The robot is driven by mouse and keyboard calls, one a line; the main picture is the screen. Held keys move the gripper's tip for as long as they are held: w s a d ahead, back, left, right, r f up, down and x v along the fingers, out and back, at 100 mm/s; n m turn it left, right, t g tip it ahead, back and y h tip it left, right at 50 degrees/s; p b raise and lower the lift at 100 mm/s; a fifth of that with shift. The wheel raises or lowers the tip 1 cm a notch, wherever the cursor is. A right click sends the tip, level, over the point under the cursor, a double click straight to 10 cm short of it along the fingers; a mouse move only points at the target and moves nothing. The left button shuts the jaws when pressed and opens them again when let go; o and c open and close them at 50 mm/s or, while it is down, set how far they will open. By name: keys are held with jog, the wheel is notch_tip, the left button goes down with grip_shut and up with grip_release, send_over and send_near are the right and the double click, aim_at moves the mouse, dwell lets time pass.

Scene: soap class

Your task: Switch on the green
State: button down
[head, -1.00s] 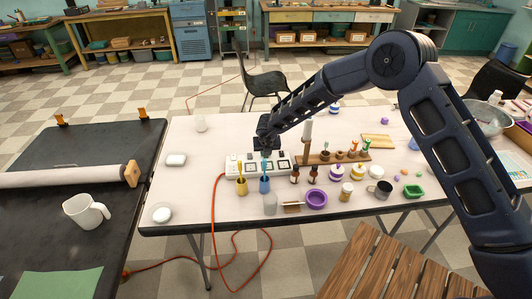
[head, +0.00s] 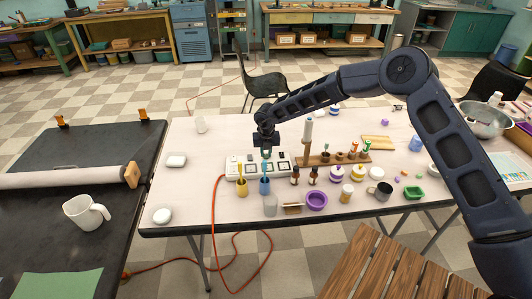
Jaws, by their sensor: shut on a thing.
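The white power strip (head: 232,166) lies across the middle of the white table, with dark and white parts on its top. No green switch can be made out at this size. My gripper (head: 266,149) points down over the strip's middle. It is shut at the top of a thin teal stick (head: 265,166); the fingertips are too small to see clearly. The stick's lower end is in a blue cup (head: 264,186) just in front of the strip. The gripper hides part of the strip's back edge.
A yellow cup (head: 241,187) with a stick stands left of the blue cup. Brown bottles (head: 295,177), a wooden rack (head: 335,158) and a purple ring-shaped dish (head: 316,201) crowd the right. An orange cord (head: 213,210) hangs off the front. The table's left part is mostly clear.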

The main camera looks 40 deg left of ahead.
aim_at(267, 158)
jog(key=shift+f, duration=0.1)
jog(key=c, duration=1.3)
grip_release()
jog(key=r, duration=0.7)
jog(key=s+d+r, duration=0.1)
jog(key=r, duration=0.2)
jog(key=shift+r, duration=0.4)
